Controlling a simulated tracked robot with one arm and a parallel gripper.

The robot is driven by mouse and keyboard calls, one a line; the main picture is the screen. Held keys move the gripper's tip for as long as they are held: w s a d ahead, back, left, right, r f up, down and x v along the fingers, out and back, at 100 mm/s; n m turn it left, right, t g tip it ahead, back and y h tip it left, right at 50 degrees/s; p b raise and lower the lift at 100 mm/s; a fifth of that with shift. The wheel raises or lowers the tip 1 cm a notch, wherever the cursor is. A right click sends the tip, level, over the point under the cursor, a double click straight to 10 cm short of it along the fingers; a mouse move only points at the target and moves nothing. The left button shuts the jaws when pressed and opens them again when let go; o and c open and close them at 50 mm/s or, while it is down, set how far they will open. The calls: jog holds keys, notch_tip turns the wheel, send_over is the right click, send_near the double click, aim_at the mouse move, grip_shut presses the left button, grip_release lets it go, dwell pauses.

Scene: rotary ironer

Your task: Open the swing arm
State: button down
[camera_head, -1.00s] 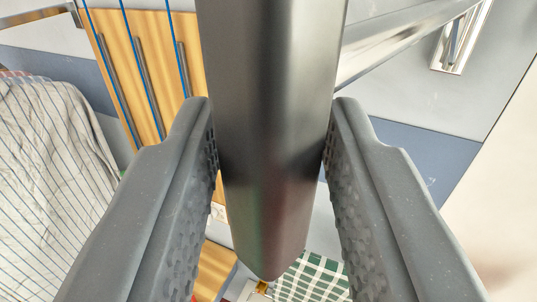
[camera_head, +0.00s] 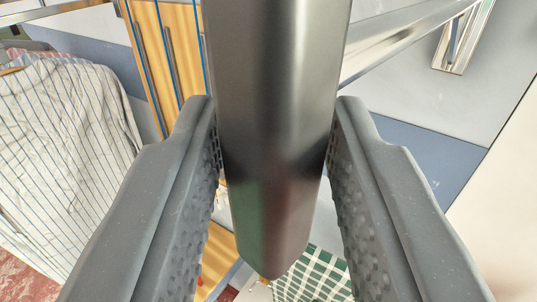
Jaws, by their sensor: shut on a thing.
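A dark, smooth bar (camera_head: 275,110), apparently the swing arm's handle, runs from the top edge down the middle of the head camera view and ends in a rounded lower tip. My gripper (camera_head: 275,125) is shut on this bar, with one grey finger on its left side and one on its right. A shiny metal arm (camera_head: 410,38) extends from behind the bar to the upper right. Where the bar joins it is hidden.
A striped cloth (camera_head: 65,160) hangs at the left. A green checked cloth (camera_head: 318,277) lies below. A metal bracket (camera_head: 463,38) is on the grey-blue wall at the upper right.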

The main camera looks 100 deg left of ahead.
jog(key=shift+a, duration=0.15)
jog(key=c, duration=1.3)
grip_release()
jog(key=shift+w+a, duration=0.1)
jog(key=shift+o, duration=0.3)
jog(key=shift+w+a+f, duration=0.1)
jog(key=shift+w+a, duration=0.15)
jog(key=shift+a, duration=0.05)
jog(key=shift+d, duration=0.15)
jog(key=shift+s, duration=0.15)
jog(key=shift+d, duration=0.2)
